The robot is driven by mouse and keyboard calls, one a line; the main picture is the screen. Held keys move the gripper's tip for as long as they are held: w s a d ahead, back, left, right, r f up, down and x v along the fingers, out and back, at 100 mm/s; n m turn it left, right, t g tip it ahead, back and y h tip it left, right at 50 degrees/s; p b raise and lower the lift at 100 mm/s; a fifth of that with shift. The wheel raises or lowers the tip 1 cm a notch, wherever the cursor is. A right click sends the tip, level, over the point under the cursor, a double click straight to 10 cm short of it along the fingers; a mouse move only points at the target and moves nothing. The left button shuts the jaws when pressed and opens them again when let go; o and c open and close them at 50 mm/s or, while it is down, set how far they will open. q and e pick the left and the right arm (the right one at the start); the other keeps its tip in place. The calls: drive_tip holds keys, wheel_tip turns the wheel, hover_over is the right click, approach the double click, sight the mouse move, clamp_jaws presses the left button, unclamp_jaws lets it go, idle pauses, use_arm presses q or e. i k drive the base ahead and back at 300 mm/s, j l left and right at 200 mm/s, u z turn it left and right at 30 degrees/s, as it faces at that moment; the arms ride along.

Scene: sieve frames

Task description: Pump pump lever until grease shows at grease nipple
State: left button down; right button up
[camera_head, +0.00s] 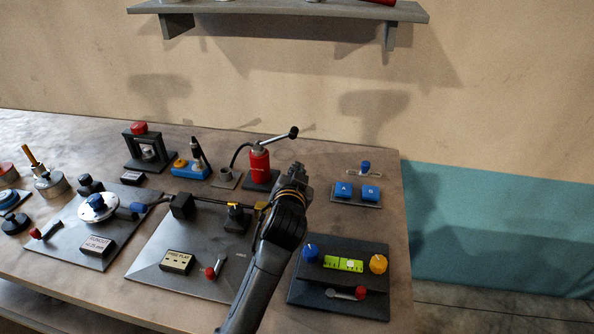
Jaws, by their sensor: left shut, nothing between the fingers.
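The grease pump (259,166) is a red upright cylinder on a dark base near the back of the table. Its pump lever (277,140) slants up to the right and ends in a black knob. A black hose curves from the pump down to the left, to a small grey block (227,174) on a plate, where the grease nipple seems to be. The nipple is too small to make out, and no grease can be told there. My left gripper (298,174) is shut and empty, in front and right of the pump, below the lever knob and apart from it. My right gripper is not in view.
A plate with blue A and Z blocks (357,191) stands right of my gripper. A panel with blue and yellow knobs (338,300) lies front right. A "FREE PLAY" fixture (150,262) and a dial fixture (67,240) fill the left. A shelf (280,7) hangs above.

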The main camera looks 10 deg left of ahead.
sight(279, 138)
drive_tip(key=j+z, duration=0.35)
drive_tip(key=k+j+z, duration=0.1)
drive_tip(key=j+z, duration=0.25)
drive_tip(key=k+j+z, duration=0.1)
drive_tip(key=z, duration=0.25)
